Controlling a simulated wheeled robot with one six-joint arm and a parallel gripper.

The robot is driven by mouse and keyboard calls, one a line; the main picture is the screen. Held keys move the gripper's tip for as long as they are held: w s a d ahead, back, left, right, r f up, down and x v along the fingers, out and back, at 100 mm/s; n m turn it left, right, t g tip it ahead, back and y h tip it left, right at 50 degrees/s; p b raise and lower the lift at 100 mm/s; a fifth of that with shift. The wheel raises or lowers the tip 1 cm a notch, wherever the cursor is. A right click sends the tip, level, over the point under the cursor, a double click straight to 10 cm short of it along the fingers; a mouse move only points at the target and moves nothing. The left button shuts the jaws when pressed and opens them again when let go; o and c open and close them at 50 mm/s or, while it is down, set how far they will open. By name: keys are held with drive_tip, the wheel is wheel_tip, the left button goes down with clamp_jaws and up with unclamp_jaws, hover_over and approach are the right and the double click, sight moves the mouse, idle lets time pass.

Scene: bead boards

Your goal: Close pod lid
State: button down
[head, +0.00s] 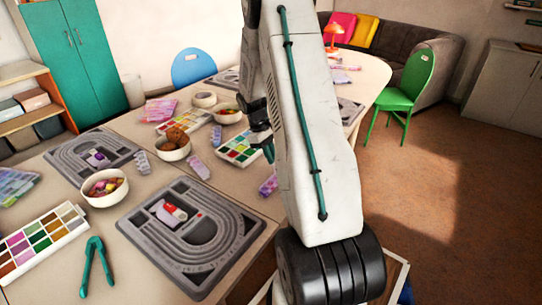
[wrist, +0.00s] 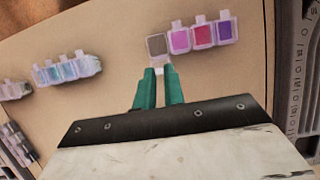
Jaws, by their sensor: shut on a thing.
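In the wrist view a pod strip lies on the table with a grey-brown compartment (wrist: 157,45) at its left end, then pink, magenta and purple ones (wrist: 202,36). A pale, see-through lid (wrist: 160,63) sticks out from the grey-brown end toward me. My gripper (wrist: 160,71) has teal fingers shut on this lid, with a narrow gap filled by it. In the head view my gripper (head: 268,150) is partly hidden behind my arm. A purple pod strip (head: 268,186) lies close below it; I cannot tell whether it is the same strip.
A blue pod strip (wrist: 67,70) lies to the left in the wrist view, and a grey bead board (wrist: 291,75) borders the right. In the head view, bowls (head: 105,187), a paint-like palette (head: 40,240) and teal tongs (head: 96,265) crowd the table.

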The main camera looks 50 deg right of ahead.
drive_tip(key=shift+s, duration=0.1)
drive_tip(key=s+t, duration=0.2)
drive_tip(key=t, duration=0.1)
drive_tip(key=shift+d+r, duration=0.1)
drive_tip(key=shift+r, duration=0.2)
drive_tip(key=s+t, duration=0.1)
drive_tip(key=t, duration=0.1)
drive_tip(key=s+t, duration=0.1)
drive_tip(key=t, duration=0.1)
drive_tip(key=shift+s+f, duration=0.1)
drive_tip(key=shift+s+d+f+t+y, duration=0.15)
drive_tip(key=shift+s+t, duration=0.25)
drive_tip(key=shift+t, duration=0.4)
drive_tip(key=shift+s+a+f+t+y, duration=0.1)
drive_tip(key=shift+s+f+t, duration=0.25)
drive_tip(key=shift+t, duration=0.45)
drive_tip(key=shift+s+d+f+t+y, duration=0.1)
drive_tip(key=shift+s+t, duration=0.35)
drive_tip(key=shift+t, duration=0.35)
drive_tip(key=shift+s+f+t, duration=0.35)
drive_tip(key=shift+t, duration=0.5)
drive_tip(key=shift+s+f+t, duration=0.3)
drive_tip(key=shift+f+t, duration=0.05)
drive_tip(key=shift+t, duration=0.5)
drive_tip(key=c, duration=1.5)
unclamp_jaws()
drive_tip(key=shift+o, duration=0.2)
